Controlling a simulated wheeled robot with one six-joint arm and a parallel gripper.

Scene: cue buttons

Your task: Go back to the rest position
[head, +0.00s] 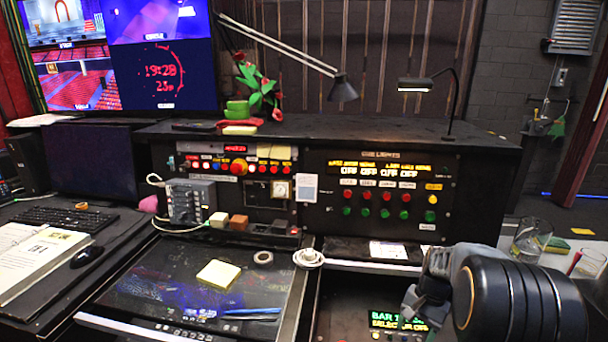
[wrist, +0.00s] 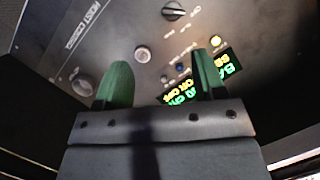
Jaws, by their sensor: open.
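My gripper (wrist: 163,84) is open and empty in the wrist view, its two green fingertips apart. It is over a dark lower panel (wrist: 115,45) with knobs, a small lit yellow button (wrist: 215,41) and a lit text display (wrist: 228,66). I cannot tell how far the tips are from the panel. In the head view my gripper (head: 425,297) is at the lower right, beside the panel's green display (head: 396,320), and my arm hides part of that panel. The cue lights panel (head: 333,228) stands upright behind, with rows of red and green buttons.
A left desk section holds a yellow note pad (head: 217,274), a tape roll (head: 263,257) and pens. A keyboard (head: 62,217) and open book (head: 35,255) lie further left. Two lamps (head: 343,90) overhang the console top.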

